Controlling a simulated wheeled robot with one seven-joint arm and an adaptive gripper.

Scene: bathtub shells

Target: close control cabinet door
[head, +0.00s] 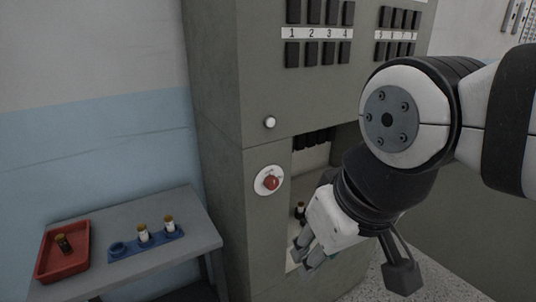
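The control cabinet (215,90) is a tall grey-green box with an open compartment (312,160) in its lower front. A dark-topped fuse-like piece (300,209) stands inside, and a row of dark parts hangs at the compartment's top. A grey-green panel (450,235) to the right, partly behind my arm, may be the door swung open; I cannot tell for sure. My gripper (305,258) is in front of the compartment's lower part, its fingers pointing down-left. The fingers look a little apart, with nothing seen between them. My arm hides the compartment's right side and any hinge.
A grey side table (185,215) stands left of the cabinet. It holds a red tray (84,236) with one fuse-like piece and a blue holder (120,251) with two more. A red button (271,183) and a white knob (270,122) project from the cabinet front.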

